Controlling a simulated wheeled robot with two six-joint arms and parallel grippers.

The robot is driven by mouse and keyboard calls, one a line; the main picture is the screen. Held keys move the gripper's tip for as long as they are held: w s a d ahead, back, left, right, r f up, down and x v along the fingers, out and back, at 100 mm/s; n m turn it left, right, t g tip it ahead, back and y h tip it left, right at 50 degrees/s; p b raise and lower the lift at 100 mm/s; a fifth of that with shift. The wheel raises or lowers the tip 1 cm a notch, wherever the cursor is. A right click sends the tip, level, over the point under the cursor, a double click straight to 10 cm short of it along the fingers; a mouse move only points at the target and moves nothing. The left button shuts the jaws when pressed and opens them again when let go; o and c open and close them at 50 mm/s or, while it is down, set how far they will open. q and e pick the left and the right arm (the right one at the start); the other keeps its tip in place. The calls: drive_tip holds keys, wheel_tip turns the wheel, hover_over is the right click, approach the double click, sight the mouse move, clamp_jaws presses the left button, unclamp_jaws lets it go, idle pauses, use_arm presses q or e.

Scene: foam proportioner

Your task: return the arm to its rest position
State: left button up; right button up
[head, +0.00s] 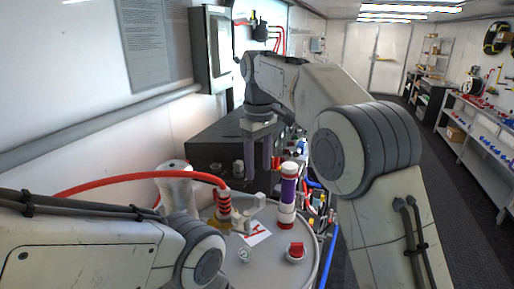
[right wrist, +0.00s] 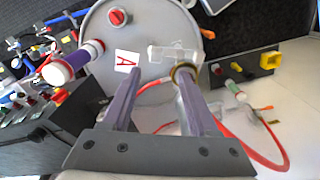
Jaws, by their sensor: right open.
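My right arm reaches in from the right in the head view, bent over the bench. My right gripper (head: 259,168) points down, open and empty, above the round grey drum top (head: 270,270). In the right wrist view its two fingers (right wrist: 157,70) stand apart with nothing between them. A purple and white cylinder with a red band (head: 287,195) stands upright just right of the gripper in the head view.
The drum top holds a red knob (head: 295,252), a white card with a red A (head: 256,233), a gauge (head: 244,255) and a red ribbed fitting (head: 223,205) with a red hose (head: 120,181). A dark cabinet (head: 215,142) stands behind. The aisle floor at right is clear.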

drive_tip(key=s+d+f+m+y+b, duration=0.1)
drive_tip(key=s+d+f+b, duration=0.2)
drive_tip(key=s+f+b, duration=0.9)
drive_tip(key=s+f, duration=0.7)
drive_tip(key=s, duration=0.3)
drive_tip(key=s+f, duration=0.7)
drive_tip(key=s, duration=0.3)
drive_tip(key=shift+f+m, duration=0.2)
drive_tip(key=shift+m, duration=0.2)
